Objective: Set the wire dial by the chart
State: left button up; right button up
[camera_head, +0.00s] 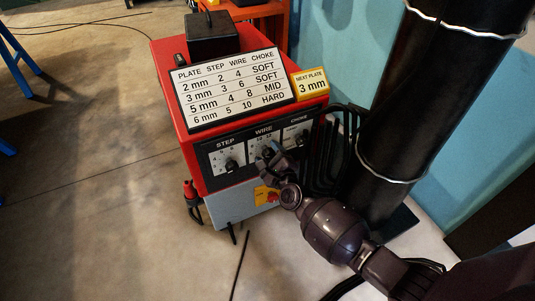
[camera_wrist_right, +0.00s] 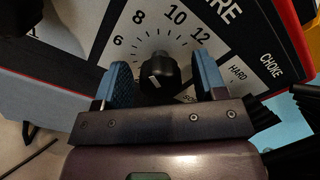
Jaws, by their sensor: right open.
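I cannot tell exactly which number the mark points at. The chart (camera_head: 228,88) stands on the red machine; its 3 mm row reads step 3, wire 6, choke SOFT. A yellow card (camera_head: 310,83) reads "NEXT PLATE 3 mm". My left gripper is out of view.
The step dial (camera_head: 231,165) sits left of the wire dial and the choke dial (camera_head: 301,138) right of it. A dark cylinder (camera_head: 425,90) stands right of the red machine (camera_head: 170,75), with black cables (camera_head: 325,150) between. Floor at left is mostly clear.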

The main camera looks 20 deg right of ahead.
jog(key=shift+w, duration=0.25)
jog(key=c, duration=0.9)
jog(key=n, duration=0.4)
jog(key=shift+n+p, duration=0.3)
jog(key=shift+p, duration=0.05)
jog(key=shift+n, duration=1.5)
jog(key=shift+f, duration=0.1)
